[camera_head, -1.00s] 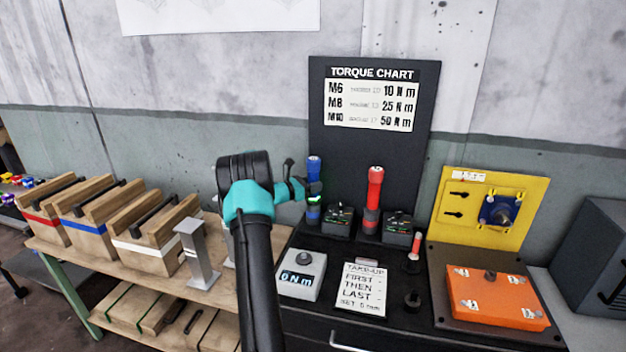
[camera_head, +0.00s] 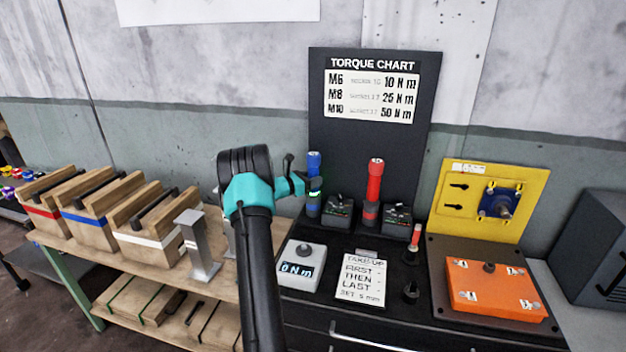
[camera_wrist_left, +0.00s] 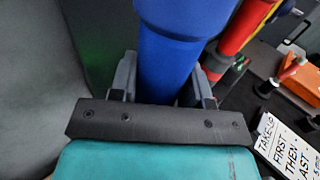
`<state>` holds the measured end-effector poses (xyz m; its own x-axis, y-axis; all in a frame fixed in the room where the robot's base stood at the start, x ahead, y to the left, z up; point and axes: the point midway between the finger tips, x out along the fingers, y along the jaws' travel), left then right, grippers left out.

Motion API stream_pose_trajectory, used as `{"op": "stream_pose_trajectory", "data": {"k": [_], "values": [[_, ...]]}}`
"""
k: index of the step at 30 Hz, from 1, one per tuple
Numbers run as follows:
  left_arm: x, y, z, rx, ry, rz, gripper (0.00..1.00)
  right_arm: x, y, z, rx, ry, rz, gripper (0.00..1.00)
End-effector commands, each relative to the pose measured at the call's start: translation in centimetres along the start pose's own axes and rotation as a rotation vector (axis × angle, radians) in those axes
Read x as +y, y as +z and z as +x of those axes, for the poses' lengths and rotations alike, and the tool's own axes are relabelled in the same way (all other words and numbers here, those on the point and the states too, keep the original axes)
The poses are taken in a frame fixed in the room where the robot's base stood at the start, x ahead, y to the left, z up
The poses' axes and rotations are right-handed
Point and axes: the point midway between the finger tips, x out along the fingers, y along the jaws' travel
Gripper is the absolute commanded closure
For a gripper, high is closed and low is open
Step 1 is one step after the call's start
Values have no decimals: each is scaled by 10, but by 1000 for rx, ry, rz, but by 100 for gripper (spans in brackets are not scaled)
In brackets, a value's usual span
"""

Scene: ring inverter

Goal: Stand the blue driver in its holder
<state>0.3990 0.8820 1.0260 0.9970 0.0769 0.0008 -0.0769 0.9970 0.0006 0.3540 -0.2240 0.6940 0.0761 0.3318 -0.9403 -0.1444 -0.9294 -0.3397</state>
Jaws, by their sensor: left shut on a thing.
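The blue driver (camera_head: 314,163) is upright in front of the torque chart board, left of the red driver (camera_head: 375,180). My left gripper (camera_head: 313,187) is around its middle and shut on it. In the left wrist view the blue driver (camera_wrist_left: 168,65) fills the space between the two fingers (camera_wrist_left: 163,85). A blue-banded lower part (camera_head: 313,211) shows below the gripper, beside a dark box with a small display (camera_head: 338,208). I cannot tell whether the driver's foot is fully seated in its holder. My right gripper is not in view.
A grey box reading 0 N m (camera_head: 302,266) and a take-up card (camera_head: 361,279) lie in front. A small red-topped tool (camera_head: 415,238) and an orange cover (camera_head: 495,287) are at right. Wooden trays (camera_head: 150,240) and a metal post (camera_head: 197,248) stand at left.

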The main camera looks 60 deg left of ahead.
Motion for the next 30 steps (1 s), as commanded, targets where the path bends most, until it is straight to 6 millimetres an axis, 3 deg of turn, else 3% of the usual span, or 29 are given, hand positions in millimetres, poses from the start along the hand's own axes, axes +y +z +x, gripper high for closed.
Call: {"op": "stream_pose_trajectory", "data": {"k": [6, 7, 15, 23, 30], "values": [[0, 0, 0, -2, 0, 2, 91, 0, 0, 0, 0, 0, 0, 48], [0, 0, 0, -2, 0, 2, 53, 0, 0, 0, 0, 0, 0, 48], [0, -1, 0, -1, 0, 1, 28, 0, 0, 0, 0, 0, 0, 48], [0, -3, 0, 2, 0, -2, 27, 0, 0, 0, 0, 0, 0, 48], [0, 12, 0, 0, 0, 1, 27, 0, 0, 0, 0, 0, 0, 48]]}}
